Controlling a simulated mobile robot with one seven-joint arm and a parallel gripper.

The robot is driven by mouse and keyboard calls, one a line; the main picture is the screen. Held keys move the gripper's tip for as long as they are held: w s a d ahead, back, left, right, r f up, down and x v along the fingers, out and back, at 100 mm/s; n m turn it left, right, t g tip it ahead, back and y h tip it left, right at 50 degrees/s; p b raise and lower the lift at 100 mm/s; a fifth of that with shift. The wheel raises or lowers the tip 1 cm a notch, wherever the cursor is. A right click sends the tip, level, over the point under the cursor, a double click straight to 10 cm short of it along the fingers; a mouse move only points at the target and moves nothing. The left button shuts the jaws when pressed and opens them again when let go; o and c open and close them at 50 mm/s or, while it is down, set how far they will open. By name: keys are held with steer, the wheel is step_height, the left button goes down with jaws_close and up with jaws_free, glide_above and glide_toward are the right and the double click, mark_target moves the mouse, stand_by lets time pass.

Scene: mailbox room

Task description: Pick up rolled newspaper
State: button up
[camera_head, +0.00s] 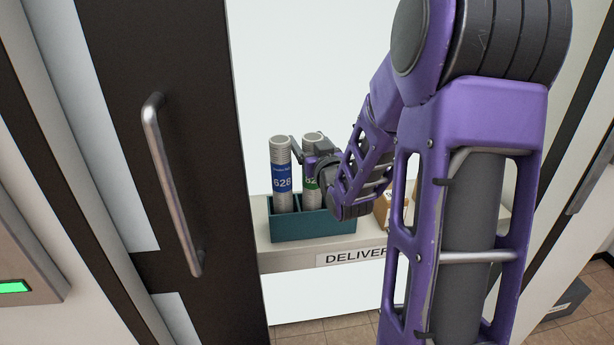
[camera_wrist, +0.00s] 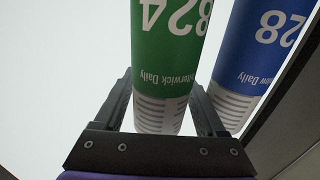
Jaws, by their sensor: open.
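Two rolled newspapers stand upright in a teal box on a shelf. The one with the blue label marked 628 (camera_head: 282,178) is on the left. The one with the green label (camera_head: 312,190) is on the right, partly hidden by my gripper (camera_head: 304,154). In the wrist view my gripper (camera_wrist: 163,104) is open, with one finger on each side of the lower-pictured end of the green-labelled newspaper (camera_wrist: 165,60). I cannot tell whether the fingers touch it. The blue-labelled newspaper (camera_wrist: 258,50) is just outside the right finger.
The teal box (camera_head: 310,225) sits on a pale shelf with a DELIVERY-type sign (camera_head: 350,256), partly hidden. A small cardboard box (camera_head: 385,211) is behind my arm. A dark door with a metal handle (camera_head: 172,185) stands at the left. The wall behind is plain white.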

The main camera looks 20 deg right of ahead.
steer(key=shift+s, duration=0.1)
steer(key=shift+c, duration=0.5)
jaws_close()
steer(key=shift+r, duration=0.2)
